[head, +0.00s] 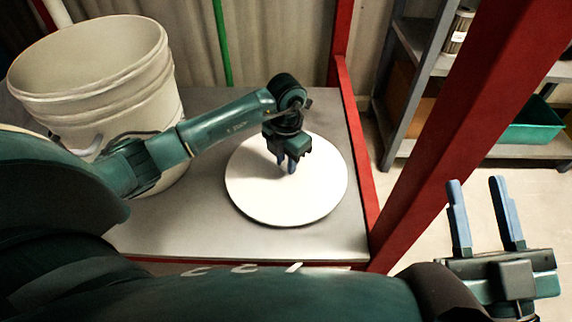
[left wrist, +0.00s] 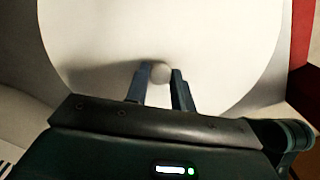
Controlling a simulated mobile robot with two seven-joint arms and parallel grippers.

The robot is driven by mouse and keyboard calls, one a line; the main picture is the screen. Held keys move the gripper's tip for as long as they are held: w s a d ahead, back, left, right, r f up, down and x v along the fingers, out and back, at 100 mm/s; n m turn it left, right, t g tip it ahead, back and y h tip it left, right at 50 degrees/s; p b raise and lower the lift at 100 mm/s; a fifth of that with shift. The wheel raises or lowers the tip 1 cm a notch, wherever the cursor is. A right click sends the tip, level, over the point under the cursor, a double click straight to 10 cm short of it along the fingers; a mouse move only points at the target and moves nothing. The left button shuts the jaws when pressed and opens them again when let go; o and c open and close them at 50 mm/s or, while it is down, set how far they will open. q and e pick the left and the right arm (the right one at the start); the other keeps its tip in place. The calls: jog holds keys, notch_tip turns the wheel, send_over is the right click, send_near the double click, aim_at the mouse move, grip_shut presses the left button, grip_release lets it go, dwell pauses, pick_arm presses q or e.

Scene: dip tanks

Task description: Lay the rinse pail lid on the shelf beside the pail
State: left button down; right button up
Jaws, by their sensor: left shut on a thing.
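The white round lid (head: 310,198) lies flat on or just above the grey shelf (head: 215,240), to the right of the pail; I cannot tell whether it touches. My left gripper (head: 287,168) is over the lid, shut on its small round knob. In the left wrist view the knob (left wrist: 160,72) sits between the fingertips, and the lid (left wrist: 220,45) fills most of the picture. The cream rinse pail (head: 130,95) stands open at the left of the shelf, partly hidden by my left arm. My right gripper (head: 485,185) is open and empty, off the shelf at lower right.
A red post (head: 465,120) rises right of the shelf, and a red frame rail (head: 357,150) runs along the shelf's right edge. Behind them is a grey rack with a green bin (head: 532,125) and a can (head: 459,30). A green pole (head: 222,45) stands at the back.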

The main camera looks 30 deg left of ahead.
pick_arm(q)
jog(key=shift+f, duration=0.5)
pick_arm(e)
jog(key=shift+r, duration=0.15)
pick_arm(q)
jog(key=shift+r, duration=0.1)
pick_arm(e)
jog(key=shift+r, duration=0.1)
jog(key=shift+n, duration=0.3)
pick_arm(q)
jog(key=c, duration=1.2)
grip_release()
jog(key=shift+f, duration=0.2)
pick_arm(e)
jog(key=shift+r, duration=0.1)
